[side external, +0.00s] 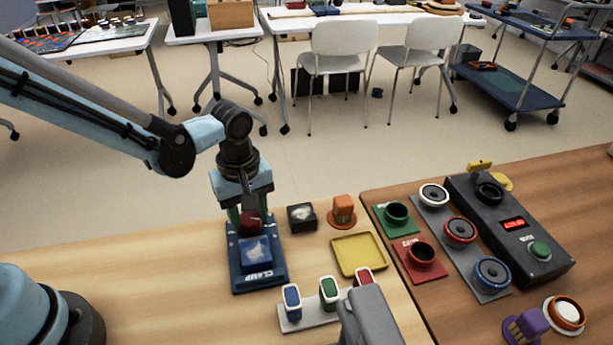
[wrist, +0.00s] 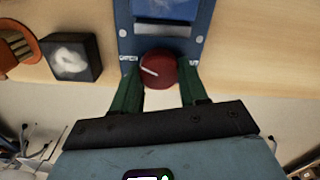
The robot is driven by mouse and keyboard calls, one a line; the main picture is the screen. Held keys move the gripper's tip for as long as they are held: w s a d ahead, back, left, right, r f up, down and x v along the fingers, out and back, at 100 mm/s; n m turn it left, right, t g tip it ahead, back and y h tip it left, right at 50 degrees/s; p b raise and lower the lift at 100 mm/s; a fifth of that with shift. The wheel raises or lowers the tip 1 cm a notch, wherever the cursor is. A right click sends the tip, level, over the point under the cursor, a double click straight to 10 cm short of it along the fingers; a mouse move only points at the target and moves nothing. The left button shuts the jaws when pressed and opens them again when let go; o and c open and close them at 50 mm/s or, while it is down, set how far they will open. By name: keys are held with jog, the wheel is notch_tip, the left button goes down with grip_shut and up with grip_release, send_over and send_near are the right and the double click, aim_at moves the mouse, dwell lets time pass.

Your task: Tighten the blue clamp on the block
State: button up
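The blue clamp (side external: 238,280) lies on the light wooden table, with the word CLAMP on its front edge. A blue block (side external: 256,254) with a pale patch on top sits in it. A dark red round knob (side external: 250,222) is at the clamp's far end. In the wrist view the knob (wrist: 158,70) shows a white line, and a grey bar (wrist: 163,30) lies between it and the block. My gripper (side external: 250,214) points down over the knob. Its green fingers (wrist: 159,85) are apart, one on each side of the knob. I cannot tell whether they touch it.
A black box with a pale patch (side external: 302,217) and an orange object (side external: 343,210) stand right of the clamp. A yellow tray (side external: 359,254) and a holder with coloured pieces (side external: 312,317) are nearby. A darker board holds speaker parts and a black console (side external: 512,230).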

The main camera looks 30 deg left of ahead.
jog(key=c, duration=0.3)
jog(key=m, duration=0.4)
jog(key=shift+m, duration=0.3)
jog(key=m, duration=0.5)
jog(key=shift+d, duration=0.15)
jog(key=m, duration=0.6)
jog(key=shift+d, duration=0.1)
jog(key=m, duration=0.5)
jog(key=shift+d+m, duration=0.1)
jog(key=shift+m, duration=0.5)
